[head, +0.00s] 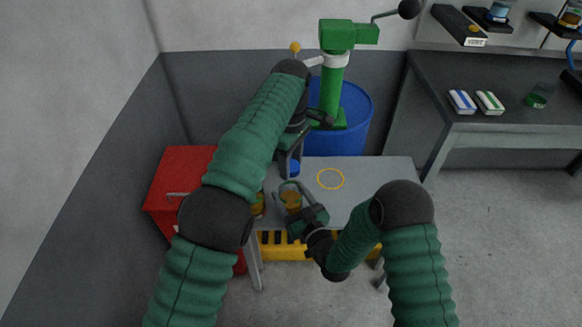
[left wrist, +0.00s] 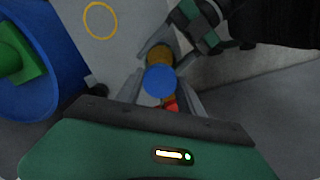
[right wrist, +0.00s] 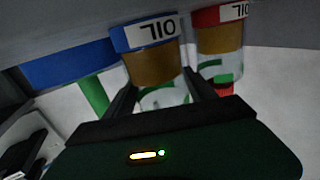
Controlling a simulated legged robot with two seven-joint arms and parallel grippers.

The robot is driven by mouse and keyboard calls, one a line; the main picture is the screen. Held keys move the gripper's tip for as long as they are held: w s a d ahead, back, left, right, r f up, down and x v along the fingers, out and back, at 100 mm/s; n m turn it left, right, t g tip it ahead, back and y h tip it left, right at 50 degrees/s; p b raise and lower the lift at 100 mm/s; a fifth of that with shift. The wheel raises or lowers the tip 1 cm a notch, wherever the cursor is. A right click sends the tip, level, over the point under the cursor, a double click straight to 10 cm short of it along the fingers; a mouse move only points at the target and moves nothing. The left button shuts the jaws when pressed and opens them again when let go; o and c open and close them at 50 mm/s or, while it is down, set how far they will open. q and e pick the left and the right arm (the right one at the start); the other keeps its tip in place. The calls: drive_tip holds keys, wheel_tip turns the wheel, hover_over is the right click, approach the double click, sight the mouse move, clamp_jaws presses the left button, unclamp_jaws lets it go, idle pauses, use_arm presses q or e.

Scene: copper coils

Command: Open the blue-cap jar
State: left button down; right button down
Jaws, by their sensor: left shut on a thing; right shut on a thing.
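The blue cap (head: 293,168) is between the fingers of my left gripper (head: 292,164), which reaches down over the table. It also shows in the left wrist view (left wrist: 160,81). The jar (head: 291,201) has amber contents, a clear upper part and a blue band with an OIL label, seen upside down in the right wrist view (right wrist: 150,60). My right gripper (head: 290,193) is shut around the jar from the side. In the head view the cap sits above the jar's amber part; I cannot tell whether they touch.
A red-banded OIL jar (right wrist: 220,38) stands close beside; in the head view (head: 258,206) my left arm partly hides it. A yellow ring (head: 330,179) marks clear table. A blue barrel (head: 355,110) with a green pump (head: 332,85) stands behind. A red cabinet (head: 175,180) is at left.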

drive_tip(key=shift+c, duration=1.2)
unclamp_jaws()
